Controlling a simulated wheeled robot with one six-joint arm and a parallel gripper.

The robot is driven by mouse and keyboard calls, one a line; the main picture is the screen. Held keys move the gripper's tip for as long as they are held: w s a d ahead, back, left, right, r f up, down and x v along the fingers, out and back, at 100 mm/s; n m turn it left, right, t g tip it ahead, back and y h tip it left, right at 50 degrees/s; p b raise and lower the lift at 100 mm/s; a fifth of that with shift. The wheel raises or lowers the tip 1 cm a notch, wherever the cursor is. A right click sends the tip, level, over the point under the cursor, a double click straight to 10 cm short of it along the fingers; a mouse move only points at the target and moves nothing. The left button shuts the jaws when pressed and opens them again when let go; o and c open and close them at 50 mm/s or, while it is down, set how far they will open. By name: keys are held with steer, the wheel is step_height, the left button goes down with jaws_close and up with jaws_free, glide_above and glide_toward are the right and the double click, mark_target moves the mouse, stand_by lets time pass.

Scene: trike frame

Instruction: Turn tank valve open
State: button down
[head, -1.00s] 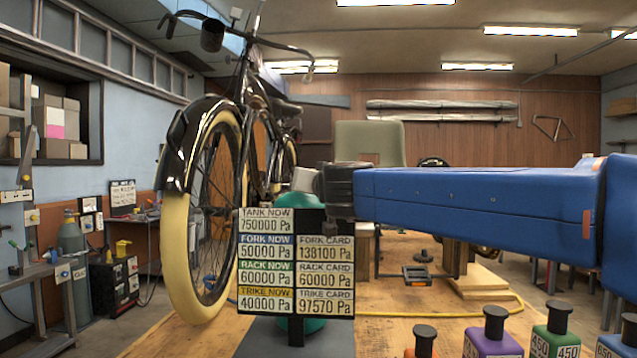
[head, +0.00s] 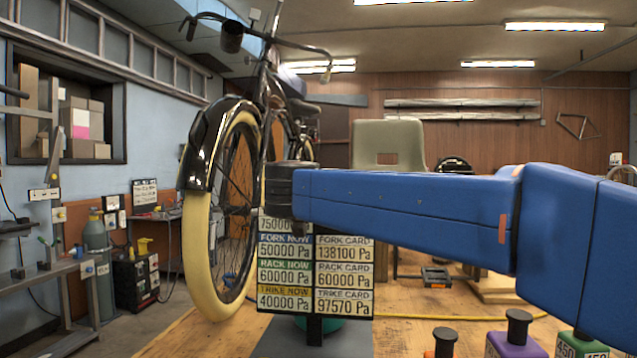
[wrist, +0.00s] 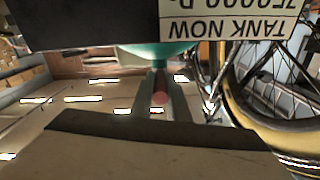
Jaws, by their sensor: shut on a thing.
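The green tank (head: 332,323) shows only as a small piece under the reading board in the head view. In the wrist view, upside down, its rounded green end (wrist: 160,49) sits below the board's TANK NOW label. My gripper (wrist: 158,103) is in the wrist view, its two fingers on either side of a small pinkish-red round part (wrist: 160,98), apparently the tank valve, and it is shut on it. How far the valve is turned cannot be told. In the head view my wrist and the board hide the gripper and valve.
The reading board (head: 316,275) stands right at my wrist, its top row partly covered. A black bicycle with cream tyres (head: 197,260) stands close on the left. Several coloured knobbed blocks, one purple (head: 516,345), line the front right.

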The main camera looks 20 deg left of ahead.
stand_by(0.4)
steer(key=c, duration=1.7)
jaws_free()
steer(key=shift+s+a, duration=0.1)
steer(key=s+d, duration=0.1)
steer(key=s, duration=0.4)
steer(key=s+d, duration=0.1)
steer(key=s, duration=0.5)
steer(key=s+d, duration=0.1)
steer(key=s, duration=0.5)
steer(key=shift+d, duration=0.1)
